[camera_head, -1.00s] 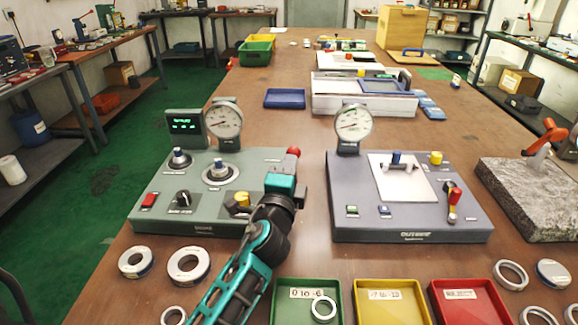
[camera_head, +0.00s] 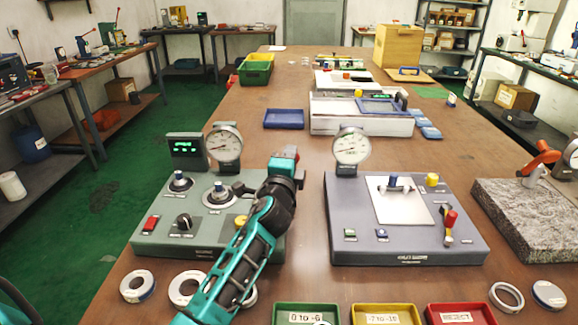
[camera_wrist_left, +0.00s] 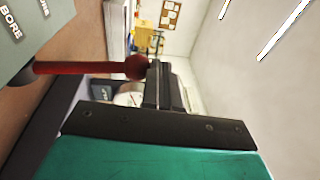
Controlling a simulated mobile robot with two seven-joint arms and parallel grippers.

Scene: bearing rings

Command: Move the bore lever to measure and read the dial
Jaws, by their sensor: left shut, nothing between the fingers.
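The bore station (camera_head: 150,240) is the grey-green box at left in the head view, with a round dial (camera_head: 224,143) and a lit green display (camera_head: 188,146); neither reading is legible. The red-knobbed bore lever shows in the left wrist view (camera_wrist_left: 90,68) beside a panel marked BORE. In the head view my arm hides most of the lever. My left gripper (camera_head: 284,160) is shut and empty over the station's right edge. In the left wrist view the lever's knob is close to the dark fingers (camera_wrist_left: 165,85); contact cannot be told. My right gripper is not in view.
A second grey station (camera_head: 345,225) with its own dial and red-knobbed lever (camera_head: 450,222) stands to the right. Green (camera_head: 290,308), yellow (camera_head: 375,308) and red (camera_head: 455,308) trays line the front. Loose rings (camera_head: 137,286) lie front left. A granite block (camera_head: 530,215) is at right.

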